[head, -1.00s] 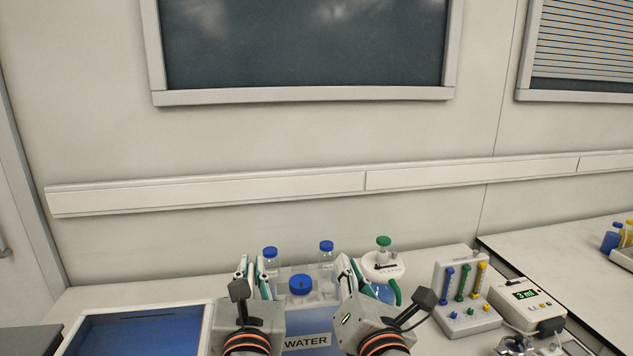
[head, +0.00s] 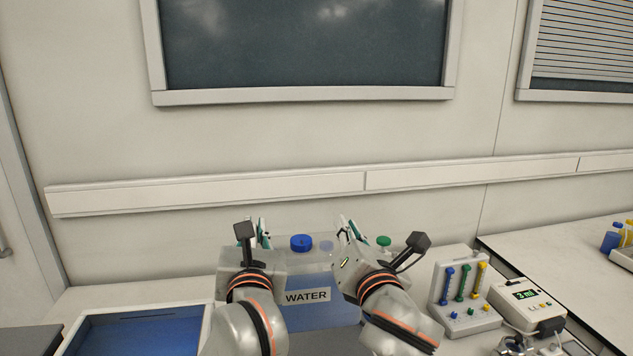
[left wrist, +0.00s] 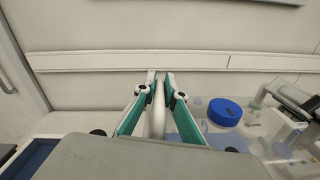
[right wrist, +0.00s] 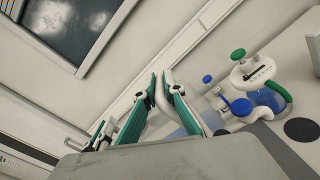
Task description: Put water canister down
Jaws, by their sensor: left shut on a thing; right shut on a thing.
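The water canister (head: 308,314) is a translucent box with blue liquid, a blue cap and a WATER label, seen between my two arms in the head view. Its cap also shows in the left wrist view (left wrist: 225,111). My left gripper (head: 263,232) is at the canister's left side; in the left wrist view (left wrist: 161,84) its fingers are shut on a pale handle (left wrist: 156,108). My right gripper (head: 348,230) is at the canister's right side; in the right wrist view (right wrist: 163,84) its fingers are closed around a pale handle. The canister's underside is hidden.
A blue-bottomed tray (head: 137,332) lies to the left on the counter. To the right stand a rack with coloured tubes (head: 461,288) and a device reading 3 ml (head: 527,303).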

